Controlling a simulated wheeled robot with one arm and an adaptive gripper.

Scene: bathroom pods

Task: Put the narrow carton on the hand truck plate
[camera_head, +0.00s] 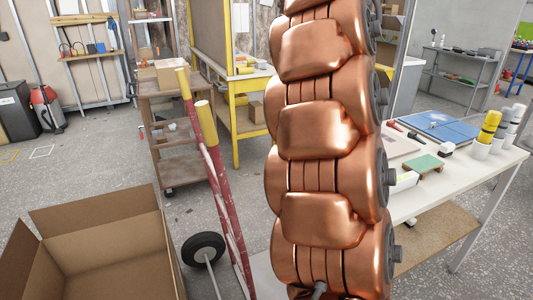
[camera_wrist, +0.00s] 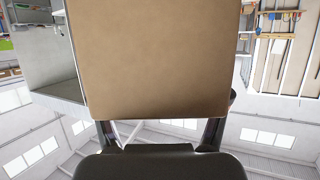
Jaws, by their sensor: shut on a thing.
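In the wrist view a plain brown carton (camera_wrist: 150,60) fills the upper middle of the picture. My gripper (camera_wrist: 160,125) is shut on it, with one dark finger at each side of its near end. The carton's far end is cut off by the picture edge. The wrist view looks upside down, with roof and windows low in it. In the head view the red hand truck (camera_head: 222,190) with yellow grips stands left of my copper arm. Its black wheel (camera_head: 203,249) shows, but I cannot clearly make out its plate. My gripper and the carton are not visible in the head view.
A large open cardboard box (camera_head: 100,255) stands at the lower left, beside the hand truck. A white table (camera_head: 455,180) with tools and bottles is at the right. A wooden shelf cart (camera_head: 165,130) and a yellow workbench (camera_head: 235,105) stand behind. Floor between them is clear.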

